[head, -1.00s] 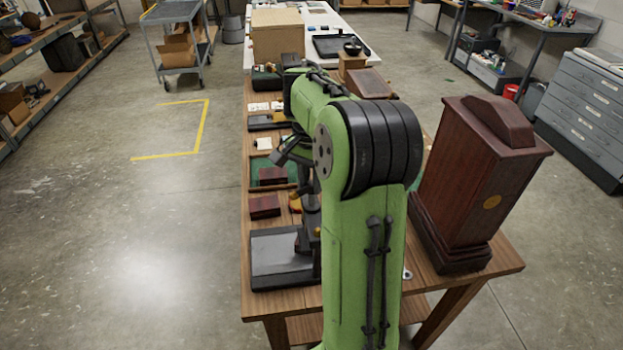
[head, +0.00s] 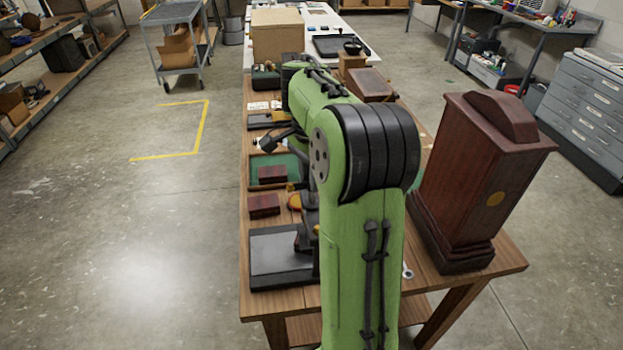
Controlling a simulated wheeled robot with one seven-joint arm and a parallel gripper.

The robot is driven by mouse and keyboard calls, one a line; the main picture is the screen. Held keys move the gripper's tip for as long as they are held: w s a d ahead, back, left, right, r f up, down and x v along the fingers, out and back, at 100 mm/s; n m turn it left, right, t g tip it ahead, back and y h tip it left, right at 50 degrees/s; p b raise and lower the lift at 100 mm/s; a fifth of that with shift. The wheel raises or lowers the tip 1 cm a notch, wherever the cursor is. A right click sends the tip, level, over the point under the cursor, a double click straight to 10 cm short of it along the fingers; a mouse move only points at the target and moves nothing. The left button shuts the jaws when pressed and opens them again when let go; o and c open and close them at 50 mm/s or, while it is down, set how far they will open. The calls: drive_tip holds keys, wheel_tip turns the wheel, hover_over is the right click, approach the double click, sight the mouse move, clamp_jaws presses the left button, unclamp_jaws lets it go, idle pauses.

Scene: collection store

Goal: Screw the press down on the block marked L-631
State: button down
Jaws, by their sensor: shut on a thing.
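A press (head: 280,252) with a dark base and a grey plate stands at the near left of the wooden table. Its upper part is mostly hidden behind my green arm. A dark red block (head: 264,206) lies just behind the press base. Another dark red block (head: 272,174) lies in a green-lined tray (head: 259,162). No marking is readable, so I cannot tell which block is L-631 or whether one is in the press. A dark angled part shows left of my forearm; I cannot tell whether it is gripper or press handle. My fingertips are hidden behind the arm.
A tall dark red wooden case (head: 472,180) stands on the table's right side. A wrench (head: 407,271) lies between it and my arm. A brown box (head: 368,85) and a cardboard box (head: 277,36) are farther back.

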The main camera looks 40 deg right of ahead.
drive_tip(key=m+b, duration=0.1)
drive_tip(key=m, duration=0.2)
drive_tip(key=shift+f+m+b, duration=0.1)
drive_tip(key=shift+m+b, duration=0.2)
drive_tip(key=shift+b, duration=0.05)
drive_tip(key=shift+m+b, duration=0.65)
drive_tip(key=shift+m, duration=0.85)
drive_tip(key=c, duration=0.9)
unclamp_jaws()
wheel_tip(320, 180, up, 16)
drive_tip(key=p, duration=1)
drive_tip(key=shift+w, duration=0.15)
